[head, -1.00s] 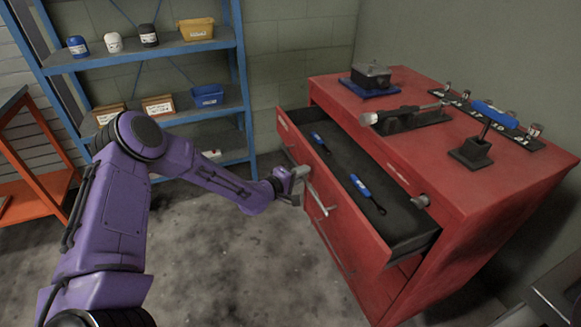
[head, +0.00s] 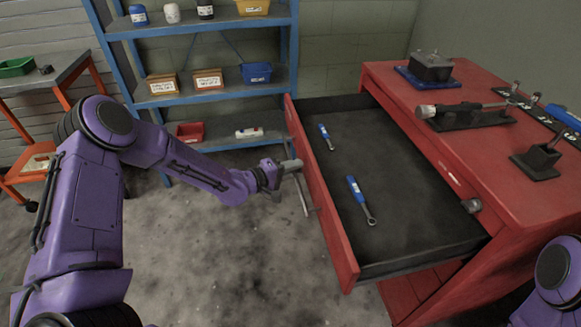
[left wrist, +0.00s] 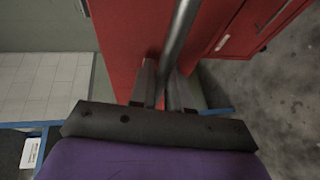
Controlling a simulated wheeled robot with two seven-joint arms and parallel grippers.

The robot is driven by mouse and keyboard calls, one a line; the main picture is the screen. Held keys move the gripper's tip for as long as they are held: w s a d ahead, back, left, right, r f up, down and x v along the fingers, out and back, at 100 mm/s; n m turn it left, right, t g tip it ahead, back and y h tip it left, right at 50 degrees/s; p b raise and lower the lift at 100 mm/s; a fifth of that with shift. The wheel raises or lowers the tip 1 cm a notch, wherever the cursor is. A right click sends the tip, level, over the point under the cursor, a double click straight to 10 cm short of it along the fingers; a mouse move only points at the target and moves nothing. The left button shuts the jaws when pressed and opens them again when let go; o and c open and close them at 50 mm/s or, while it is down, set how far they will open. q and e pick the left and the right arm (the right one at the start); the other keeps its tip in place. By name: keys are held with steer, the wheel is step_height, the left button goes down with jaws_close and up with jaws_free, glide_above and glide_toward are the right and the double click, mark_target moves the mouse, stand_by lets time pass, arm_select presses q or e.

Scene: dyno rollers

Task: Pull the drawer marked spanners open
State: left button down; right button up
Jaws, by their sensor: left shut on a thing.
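The open drawer (head: 330,205) sticks far out of the red tool cabinet (head: 480,150) in the head view. Two blue-handled spanners, a far one (head: 326,137) and a near one (head: 360,200), lie on its dark floor. My left gripper (head: 290,168) is at the drawer's front, shut on the bar handle (head: 302,192). In the left wrist view the grey handle bar (left wrist: 180,40) runs between the fingers (left wrist: 163,88) against the red front. Any label on the drawer front is not readable. Only part of my right arm shows at the lower right; its gripper is out of view.
A blue shelf rack (head: 215,77) with bottles and bins stands behind my left arm. An orange-framed bench (head: 40,85) is at the far left. A vice-like block (head: 430,67) and other tools sit on the cabinet top. The concrete floor before the drawer is clear.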

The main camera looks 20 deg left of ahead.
arm_select(q)
steer(key=shift+s+d+f, duration=0.1)
steer(key=c, duration=1.4)
jaws_free()
steer(key=shift+c, duration=0.2)
steer(key=p+v, duration=0.1)
steer(key=v, duration=0.9)
steer(key=shift+s, duration=0.25)
